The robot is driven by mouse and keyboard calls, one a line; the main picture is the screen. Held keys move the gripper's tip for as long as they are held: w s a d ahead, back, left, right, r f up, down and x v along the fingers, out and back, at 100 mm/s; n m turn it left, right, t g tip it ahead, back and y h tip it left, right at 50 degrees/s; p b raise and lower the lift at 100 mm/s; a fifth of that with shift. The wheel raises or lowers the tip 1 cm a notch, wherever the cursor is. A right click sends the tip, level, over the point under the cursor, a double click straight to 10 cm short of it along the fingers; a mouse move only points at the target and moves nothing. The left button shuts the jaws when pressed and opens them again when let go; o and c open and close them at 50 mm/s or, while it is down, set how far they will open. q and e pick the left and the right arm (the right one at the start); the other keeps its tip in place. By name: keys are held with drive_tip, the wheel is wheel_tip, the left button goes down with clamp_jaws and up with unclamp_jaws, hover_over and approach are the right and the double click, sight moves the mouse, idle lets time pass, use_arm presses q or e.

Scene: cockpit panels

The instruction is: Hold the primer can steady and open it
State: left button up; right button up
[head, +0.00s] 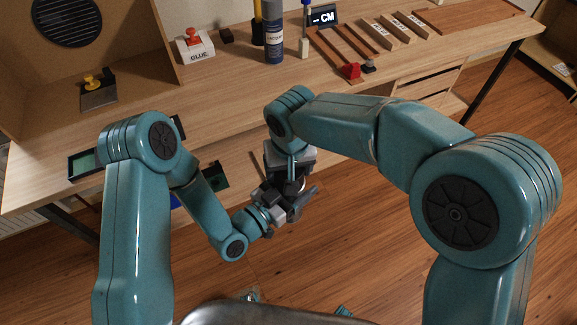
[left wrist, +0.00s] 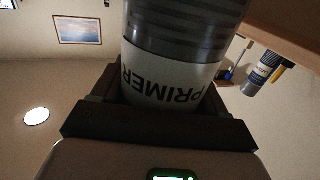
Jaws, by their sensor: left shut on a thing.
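The primer can (left wrist: 168,80) fills the upper middle of the left wrist view. Its white label reads PRIMER upside down, with a ribbed dark grey part beyond it. My left gripper (head: 284,202) is shut around the can, a finger on each side, in front of the table's near edge. In the head view the can is mostly hidden among the grippers. My right gripper (head: 290,178) points down right above the left one, close to the can. Its fingers are hard to make out, and I cannot tell whether they touch the can.
The wooden table (head: 225,100) spans the back. On it stand a labelled grey can (head: 274,42), a GLUE box (head: 195,48) with a red knob, a yellow-knobbed block (head: 97,95), a red block (head: 349,72) and labelled wooden blocks (head: 393,32). The table's front middle is clear.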

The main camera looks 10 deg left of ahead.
drive_tip(key=shift+c, duration=1.4)
drive_tip(key=shift+r, duration=0.2)
drive_tip(key=shift+r, duration=0.95)
